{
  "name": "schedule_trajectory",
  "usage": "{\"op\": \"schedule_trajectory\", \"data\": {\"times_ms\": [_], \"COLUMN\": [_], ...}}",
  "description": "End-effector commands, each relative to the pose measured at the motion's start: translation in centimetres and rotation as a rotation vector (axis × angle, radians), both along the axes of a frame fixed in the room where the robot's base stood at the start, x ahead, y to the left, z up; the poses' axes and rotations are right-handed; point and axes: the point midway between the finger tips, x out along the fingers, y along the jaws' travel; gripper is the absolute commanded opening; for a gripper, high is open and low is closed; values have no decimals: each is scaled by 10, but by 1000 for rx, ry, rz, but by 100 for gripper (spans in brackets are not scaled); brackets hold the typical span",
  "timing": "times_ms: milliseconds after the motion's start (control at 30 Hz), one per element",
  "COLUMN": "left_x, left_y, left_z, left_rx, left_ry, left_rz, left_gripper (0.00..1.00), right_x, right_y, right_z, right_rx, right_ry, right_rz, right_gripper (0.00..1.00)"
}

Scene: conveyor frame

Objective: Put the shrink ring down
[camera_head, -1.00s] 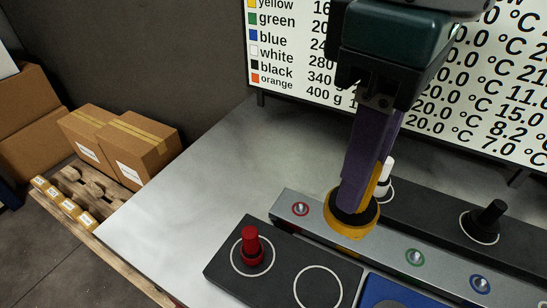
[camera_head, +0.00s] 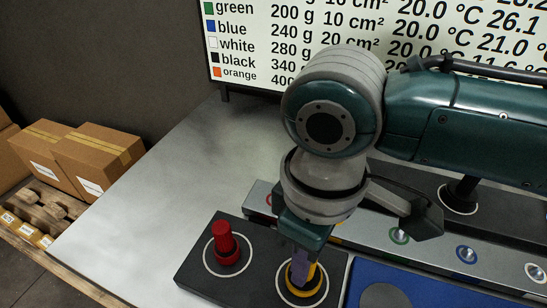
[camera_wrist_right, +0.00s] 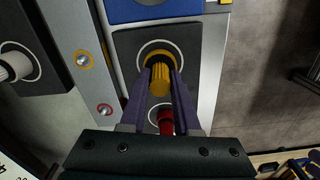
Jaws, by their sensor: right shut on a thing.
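The shrink ring (camera_head: 316,284) is yellow with a dark inner part and a ribbed yellow handle, also visible in the right wrist view (camera_wrist_right: 159,82). It is at the white circle on the dark plate (camera_head: 262,262), beside the red-handled ring (camera_head: 226,245). My right gripper (camera_head: 301,274) is above the plate, its purple fingers shut on the yellow handle; they also show in the right wrist view (camera_wrist_right: 160,90). The ring looks at or very near the plate surface; I cannot tell whether it touches. My left gripper is not in view.
A grey rail (camera_head: 370,232) with coloured ring marks runs behind the plate. A black-handled piece (camera_head: 461,190) stands on another dark plate at the back right. A blue panel (camera_head: 430,290) lies to the right. The table's left part (camera_head: 190,160) is clear.

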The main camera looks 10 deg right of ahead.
Motion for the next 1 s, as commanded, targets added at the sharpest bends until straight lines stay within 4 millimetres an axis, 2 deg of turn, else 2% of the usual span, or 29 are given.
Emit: {"op": "schedule_trajectory", "data": {"times_ms": [67,433,467,700,1000], "left_x": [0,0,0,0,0], "left_y": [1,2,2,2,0], "left_z": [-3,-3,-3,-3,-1], "left_rx": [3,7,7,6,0], "left_ry": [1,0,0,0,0], "left_rz": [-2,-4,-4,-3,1], "left_gripper": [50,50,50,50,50], "right_x": [0,0,0,0,0], "right_y": [0,0,0,0,0], "right_z": [-7,-10,-10,-9,-6], "right_rx": [1,1,1,1,0], "right_ry": [-1,-1,-1,-1,-1], "right_rz": [1,1,1,1,1], "right_gripper": [0,0,32,60,60]}}
